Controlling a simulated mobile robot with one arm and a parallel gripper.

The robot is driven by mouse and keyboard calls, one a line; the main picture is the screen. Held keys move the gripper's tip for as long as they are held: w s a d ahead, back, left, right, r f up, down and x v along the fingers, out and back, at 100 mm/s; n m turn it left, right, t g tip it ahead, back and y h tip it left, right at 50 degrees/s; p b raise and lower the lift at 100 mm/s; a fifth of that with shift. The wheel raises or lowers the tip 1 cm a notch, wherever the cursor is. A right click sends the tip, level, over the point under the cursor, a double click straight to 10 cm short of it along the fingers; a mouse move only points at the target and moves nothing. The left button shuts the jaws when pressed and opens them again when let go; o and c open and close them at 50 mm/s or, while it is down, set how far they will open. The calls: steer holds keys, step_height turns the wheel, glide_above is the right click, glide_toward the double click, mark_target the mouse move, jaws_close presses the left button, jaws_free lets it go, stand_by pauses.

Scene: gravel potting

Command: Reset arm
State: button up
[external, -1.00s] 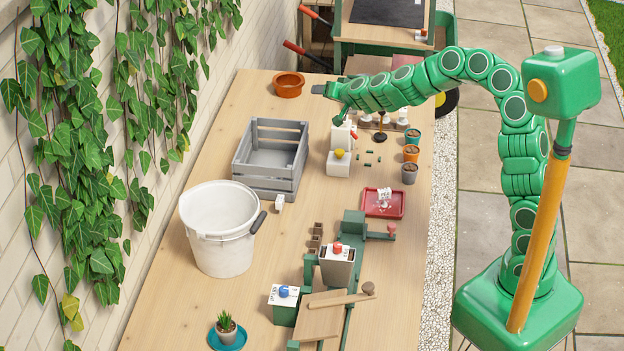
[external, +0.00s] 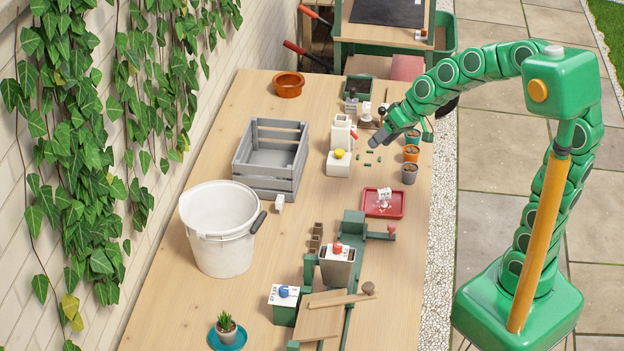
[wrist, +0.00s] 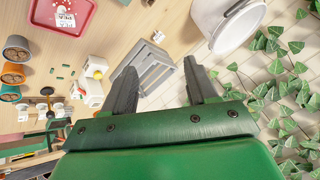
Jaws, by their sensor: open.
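My gripper (external: 378,141) hangs at the end of my green arm, above the right part of the bench near the small pots. In the wrist view my gripper (wrist: 160,88) shows two dark fingers spread apart with nothing between them. Beyond the fingers lies the grey slatted crate (wrist: 157,72), apart from them. The crate (external: 246,172) looks empty in the external view.
The wooden bench (external: 175,280) carries a white bucket (external: 222,255), a red tray (external: 375,212), several small pots (external: 411,153) and a terracotta bowl (external: 288,90). Ivy covers the left wall.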

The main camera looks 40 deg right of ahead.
steer(key=s+d+f+g+h, duration=0.1)
steer(key=s+d+g, duration=0.1)
steer(key=s+d, duration=0.3)
steer(key=s+d+f+m+g+h, duration=0.1)
steer(key=s+d, duration=0.4)
steer(key=s, duration=0.8)
steer(key=s+d+f+g+h, duration=0.2)
steer(key=s+d, duration=0.4)
steer(key=s, duration=0.3)
steer(key=shift+s+f+m+g+h, duration=0.2)
steer(key=shift+f+m+g+h, duration=0.15)
steer(key=shift+g+h, duration=0.35)
